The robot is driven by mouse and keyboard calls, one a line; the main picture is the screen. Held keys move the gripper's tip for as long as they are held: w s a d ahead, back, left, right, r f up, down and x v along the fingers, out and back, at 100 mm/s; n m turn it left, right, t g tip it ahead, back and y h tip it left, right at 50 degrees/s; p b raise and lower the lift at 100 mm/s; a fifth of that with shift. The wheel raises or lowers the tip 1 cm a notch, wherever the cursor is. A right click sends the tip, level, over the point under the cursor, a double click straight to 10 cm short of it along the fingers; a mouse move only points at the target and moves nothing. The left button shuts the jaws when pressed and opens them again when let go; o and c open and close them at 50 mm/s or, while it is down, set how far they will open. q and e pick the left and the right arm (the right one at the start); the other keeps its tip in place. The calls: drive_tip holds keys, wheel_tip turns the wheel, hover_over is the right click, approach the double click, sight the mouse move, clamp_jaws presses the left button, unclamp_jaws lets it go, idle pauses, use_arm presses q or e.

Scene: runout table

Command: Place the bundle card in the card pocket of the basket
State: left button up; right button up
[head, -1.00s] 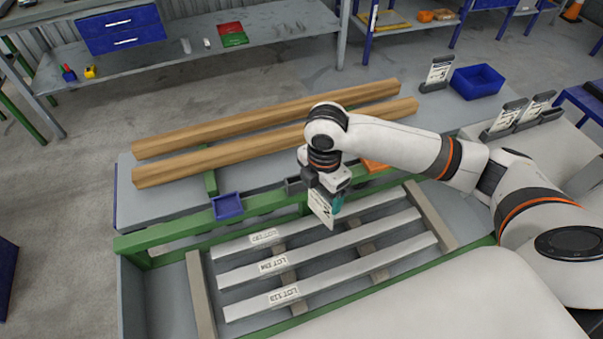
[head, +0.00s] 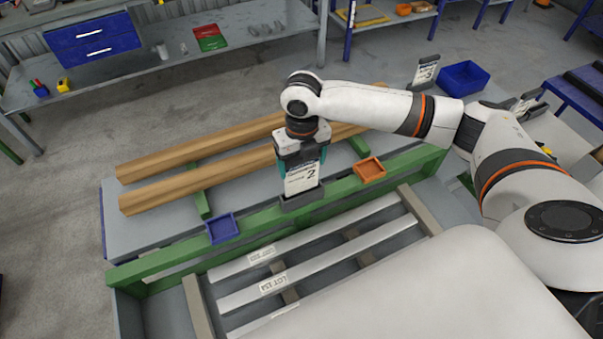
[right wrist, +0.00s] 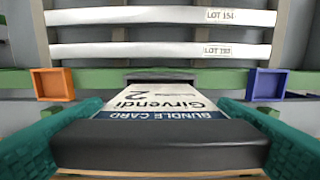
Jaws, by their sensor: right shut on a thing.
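The bundle card (head: 302,180) is white with a blue band and a large 2. My right gripper (head: 301,163) is shut on its dark top edge and holds it upright. The card also shows in the right wrist view (right wrist: 155,101), with teal fingers at both sides. The card pocket (head: 303,200) is a dark grey holder on the green rail of the basket (head: 255,225). The card's lower end is right at the pocket's mouth; I cannot tell whether it is inside. My left gripper is not in view.
A blue tray (head: 223,228) and an orange tray (head: 369,170) sit on the rail either side of the pocket. Pale labelled bars (head: 330,264) lie in the basket. Two wooden beams (head: 200,185) lie behind. Another card (head: 425,72) stands at the back right near a blue bin (head: 463,77).

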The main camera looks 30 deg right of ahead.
hover_over(302, 191)
drive_tip(key=shift+w+f+p, duration=0.1)
drive_tip(key=shift+f+p, duration=0.25)
drive_tip(key=shift+f, duration=1.9)
drive_tip(key=o, duration=0.9)
drive_tip(key=shift+f, duration=0.1)
wheel_tip(302, 191, up, 12)
drive_tip(key=shift+r+b, duration=0.15)
drive_tip(key=shift+b, duration=1)
